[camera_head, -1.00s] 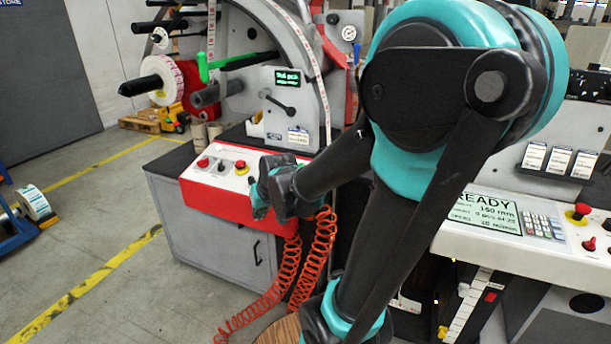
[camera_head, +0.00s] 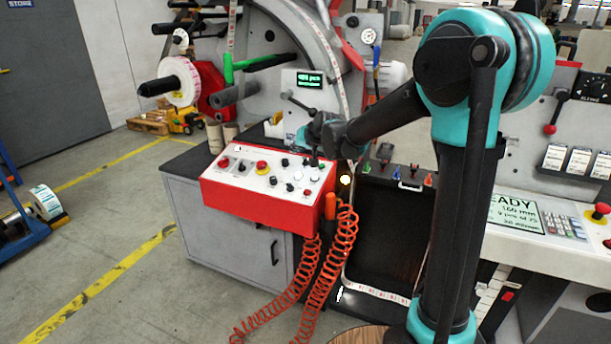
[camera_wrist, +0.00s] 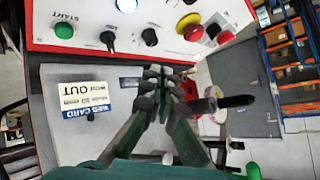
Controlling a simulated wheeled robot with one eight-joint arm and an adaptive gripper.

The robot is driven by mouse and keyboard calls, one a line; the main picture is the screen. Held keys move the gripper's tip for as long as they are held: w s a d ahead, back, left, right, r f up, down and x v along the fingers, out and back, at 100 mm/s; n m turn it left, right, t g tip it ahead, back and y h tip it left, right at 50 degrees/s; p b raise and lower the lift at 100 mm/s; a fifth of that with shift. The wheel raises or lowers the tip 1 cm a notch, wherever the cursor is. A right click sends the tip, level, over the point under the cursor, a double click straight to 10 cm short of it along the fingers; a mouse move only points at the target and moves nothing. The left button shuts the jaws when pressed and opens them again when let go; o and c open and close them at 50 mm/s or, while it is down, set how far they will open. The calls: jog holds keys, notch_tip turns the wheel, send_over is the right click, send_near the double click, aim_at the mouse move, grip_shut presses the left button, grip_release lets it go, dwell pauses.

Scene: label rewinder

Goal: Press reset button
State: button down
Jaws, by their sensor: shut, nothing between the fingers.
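The control panel (camera_head: 232,180) is a red box with a white sloped top carrying several buttons and knobs. My gripper (camera_head: 314,158) is shut and empty at the panel's back right, fingers pointing down. In the wrist view the fingertips (camera_wrist: 168,74) are just beyond the panel edge, below a green button (camera_wrist: 149,37) and black knobs (camera_wrist: 107,38). I cannot tell whether they touch anything. No reset label is readable, so I cannot tell which button is reset.
The rewinder (camera_head: 290,60) with its rolls and green handle (camera_head: 228,68) stands behind the panel. Coiled orange hoses (camera_head: 335,250) hang in front. A second console (camera_head: 530,238) with a screen stands right.

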aim_at(298, 175)
jog(key=shift+w+d+f, duration=0.1)
jog(key=shift+w+f, duration=0.25)
jog(key=shift+f, duration=1.05)
jog(key=shift+w+d+f, duration=0.15)
jog(key=shift+w+f, duration=0.2)
jog(key=shift+f, duration=1.1)
jog(key=shift+w+d+f, duration=0.1)
jog(key=shift+w+f, duration=0.25)
jog(key=shift+f, duration=1.05)
jog(key=shift+f, duration=0.1)
jog(key=shift+w+f, duration=0.15)
jog(key=shift+f, duration=0.15)
jog(key=shift+w+f, duration=0.1)
jog(key=shift+f, duration=0.3)
jog(key=shift+r, duration=0.15)
jog(key=shift+s+r, duration=0.25)
jog(key=shift+r, duration=0.4)
